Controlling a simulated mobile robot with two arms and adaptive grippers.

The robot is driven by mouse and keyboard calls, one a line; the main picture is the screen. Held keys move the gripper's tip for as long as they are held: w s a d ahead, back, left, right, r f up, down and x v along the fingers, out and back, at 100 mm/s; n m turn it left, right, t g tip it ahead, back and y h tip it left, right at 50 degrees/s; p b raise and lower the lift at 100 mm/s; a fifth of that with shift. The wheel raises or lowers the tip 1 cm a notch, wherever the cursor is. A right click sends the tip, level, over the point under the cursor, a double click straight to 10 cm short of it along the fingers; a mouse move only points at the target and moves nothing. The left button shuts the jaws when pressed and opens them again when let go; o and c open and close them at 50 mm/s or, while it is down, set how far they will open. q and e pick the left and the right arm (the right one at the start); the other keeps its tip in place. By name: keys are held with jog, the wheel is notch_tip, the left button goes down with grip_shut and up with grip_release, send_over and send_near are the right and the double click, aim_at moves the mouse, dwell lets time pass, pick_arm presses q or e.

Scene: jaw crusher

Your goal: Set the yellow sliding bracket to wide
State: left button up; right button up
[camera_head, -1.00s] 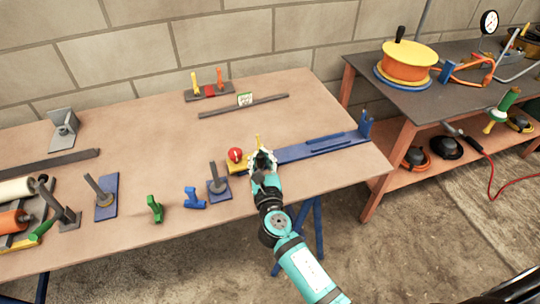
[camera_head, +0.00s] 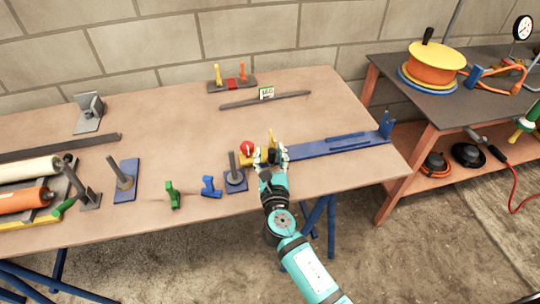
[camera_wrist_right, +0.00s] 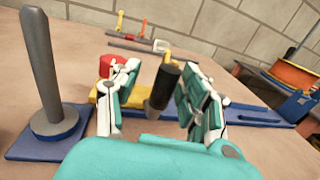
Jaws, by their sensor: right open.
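The yellow sliding bracket (camera_head: 246,158) sits at the left end of the long blue rail (camera_head: 345,145). It has a red knob (camera_head: 247,148) on its left, and a thin yellow upright (camera_head: 270,137) shows just behind my gripper. My right gripper (camera_head: 271,157) is open over the bracket's right part and hides some of it. In the right wrist view, a dark cylindrical handle (camera_wrist_right: 163,84) stands between the spread fingers with gaps on both sides. The yellow bracket (camera_wrist_right: 104,91) shows behind the left finger, with the red knob (camera_wrist_right: 106,66) above it. My left gripper is out of view.
A grey post on a blue base (camera_head: 235,180) stands close left of the gripper. A blue piece (camera_head: 210,187) and a green piece (camera_head: 173,195) lie farther left. A flat dark bar (camera_head: 265,100) lies behind. The table between bar and rail is clear.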

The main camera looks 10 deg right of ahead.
jog(key=s+a, duration=0.1)
jog(key=s, duration=1.1)
jog(key=shift+a, duration=0.25)
